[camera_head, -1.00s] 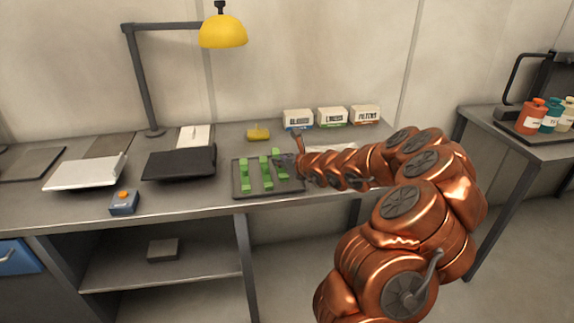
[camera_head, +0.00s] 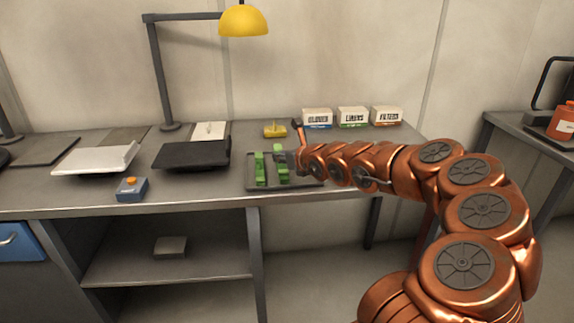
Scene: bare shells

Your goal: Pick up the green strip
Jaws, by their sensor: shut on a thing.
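A dark tray (camera_head: 313,184) on the bench holds upright-looking green strips. One green strip (camera_head: 260,169) stands at the left of the tray. A second green shape (camera_head: 283,177) shows just right of it, with a green top end (camera_head: 278,148) beside my gripper. My gripper (camera_head: 288,159) is over the tray, small and dark, shut on a green strip at its left side. The fingertips and where the held strip ends are hard to make out, and my gripper and arm hide part of the tray's right side.
A black flat device (camera_head: 192,155), a white device (camera_head: 96,159) and a blue button box (camera_head: 132,190) lie to the left. A yellow object (camera_head: 275,131) and labelled boxes (camera_head: 352,117) stand behind. A yellow lamp (camera_head: 244,20) hangs above.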

